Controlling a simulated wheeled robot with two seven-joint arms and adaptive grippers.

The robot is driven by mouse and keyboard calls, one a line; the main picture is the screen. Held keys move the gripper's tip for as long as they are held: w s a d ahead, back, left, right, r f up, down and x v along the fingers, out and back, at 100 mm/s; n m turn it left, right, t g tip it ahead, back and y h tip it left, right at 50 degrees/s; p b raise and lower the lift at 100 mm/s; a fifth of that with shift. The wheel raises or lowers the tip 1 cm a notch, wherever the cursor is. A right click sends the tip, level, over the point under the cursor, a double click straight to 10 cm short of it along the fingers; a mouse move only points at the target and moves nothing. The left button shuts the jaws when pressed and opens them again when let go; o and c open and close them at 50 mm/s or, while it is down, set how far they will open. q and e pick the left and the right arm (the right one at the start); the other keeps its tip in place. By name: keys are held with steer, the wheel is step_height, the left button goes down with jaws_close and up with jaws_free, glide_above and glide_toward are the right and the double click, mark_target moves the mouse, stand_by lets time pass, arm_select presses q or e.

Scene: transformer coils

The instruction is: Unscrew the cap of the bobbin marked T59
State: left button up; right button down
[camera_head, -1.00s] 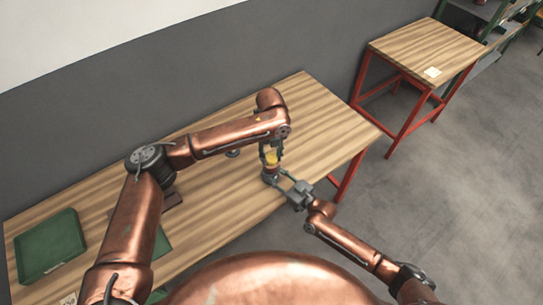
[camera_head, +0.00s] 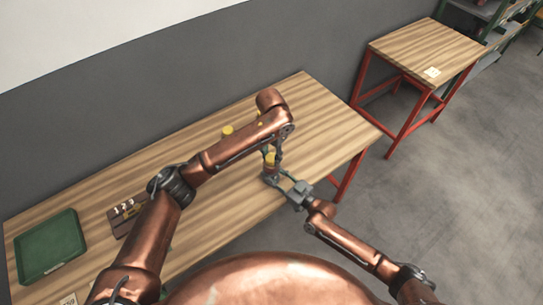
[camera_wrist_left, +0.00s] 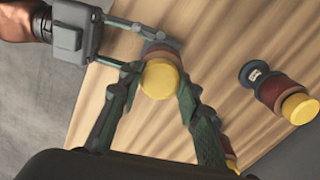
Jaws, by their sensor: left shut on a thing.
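A bobbin (camera_wrist_left: 158,52) with a dark base, a reddish-brown winding and a yellow cap (camera_wrist_left: 160,80) stands on the wooden table; no mark on it is readable. The cap also shows in the head view (camera_head: 270,158). My left gripper (camera_wrist_left: 158,88) is over it from above, its two fingers shut on the yellow cap. My right gripper (camera_wrist_left: 145,52) reaches in from the side, its fingers around the bobbin below the cap; it also shows in the head view (camera_head: 275,180). The bobbin's far side is hidden.
A second yellow-capped bobbin (camera_wrist_left: 275,90) with a white label lies to the right in the wrist view. Part of another yellow cap (camera_wrist_left: 232,165) shows below. A dark rack (camera_head: 122,224), green tray (camera_head: 50,245) and card (camera_head: 69,299) occupy the table's left. Its right end is clear.

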arm_select(q)
steer(key=n, duration=1.5)
steer(key=shift+w+a+r, duration=0.1)
steer(key=n, duration=0.9)
steer(key=shift+n, duration=0.4)
steer(key=n, duration=0.3)
steer(key=shift+n, duration=0.3)
steer(key=o, duration=1.3)
